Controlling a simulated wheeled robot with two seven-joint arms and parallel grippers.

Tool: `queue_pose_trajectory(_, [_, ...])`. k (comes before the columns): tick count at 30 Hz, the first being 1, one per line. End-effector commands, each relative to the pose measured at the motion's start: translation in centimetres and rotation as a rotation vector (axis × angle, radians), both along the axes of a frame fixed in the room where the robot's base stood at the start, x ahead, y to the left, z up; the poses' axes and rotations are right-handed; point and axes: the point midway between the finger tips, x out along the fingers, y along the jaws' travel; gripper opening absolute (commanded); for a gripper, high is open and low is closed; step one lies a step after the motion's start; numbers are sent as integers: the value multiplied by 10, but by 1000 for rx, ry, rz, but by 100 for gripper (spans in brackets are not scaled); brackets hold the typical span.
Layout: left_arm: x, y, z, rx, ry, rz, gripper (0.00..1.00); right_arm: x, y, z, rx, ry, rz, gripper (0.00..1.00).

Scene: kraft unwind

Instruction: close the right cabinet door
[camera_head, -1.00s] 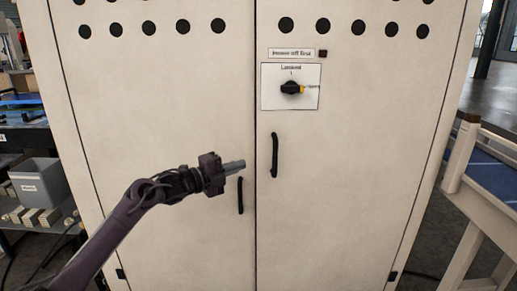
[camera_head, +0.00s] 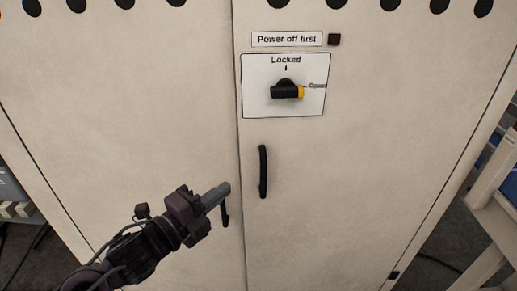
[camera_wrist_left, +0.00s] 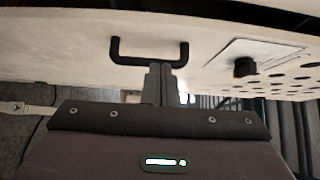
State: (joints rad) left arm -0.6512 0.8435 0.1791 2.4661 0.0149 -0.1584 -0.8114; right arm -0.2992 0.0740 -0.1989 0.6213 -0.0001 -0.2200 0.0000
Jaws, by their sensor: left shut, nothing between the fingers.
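The right cabinet door (camera_head: 350,190) is a cream panel with a black vertical handle (camera_head: 263,172) near its left edge. It looks nearly flush with the left door (camera_head: 130,110); a narrow dark seam runs between them. I cannot tell whether it is slightly ajar. My left gripper (camera_head: 222,193) is shut and empty, in front of the left door near the seam. It partly hides the left door's handle (camera_head: 225,214). In the left wrist view, the fingers (camera_wrist_left: 160,84) point toward a black handle (camera_wrist_left: 150,60); contact is unclear. My right gripper is not in view.
The right door carries a "Locked" plate with a black rotary knob (camera_head: 286,91) and a "Power off first" label (camera_head: 287,39). A pale wooden frame (camera_head: 492,190) stands at the right. Grey floor (camera_head: 440,255) shows between it and the cabinet.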

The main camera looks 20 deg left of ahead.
Motion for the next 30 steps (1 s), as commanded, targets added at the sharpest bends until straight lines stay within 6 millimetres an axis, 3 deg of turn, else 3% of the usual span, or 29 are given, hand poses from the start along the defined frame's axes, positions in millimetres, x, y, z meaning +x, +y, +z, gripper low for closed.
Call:
queue_pose_trajectory(3, [-7, -3, 5, -2, 3, 2, 0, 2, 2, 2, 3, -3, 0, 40])
queue_pose_trajectory(8, [-1, -5, 7, -3, 0, 3, 0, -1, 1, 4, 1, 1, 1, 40])
queue_pose_trajectory(15, [21, -14, 8, -4, 0, 4, 0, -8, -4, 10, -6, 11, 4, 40])
queue_pose_trajectory(30, [74, -38, 7, -4, 2, 4, 0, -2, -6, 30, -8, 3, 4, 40])
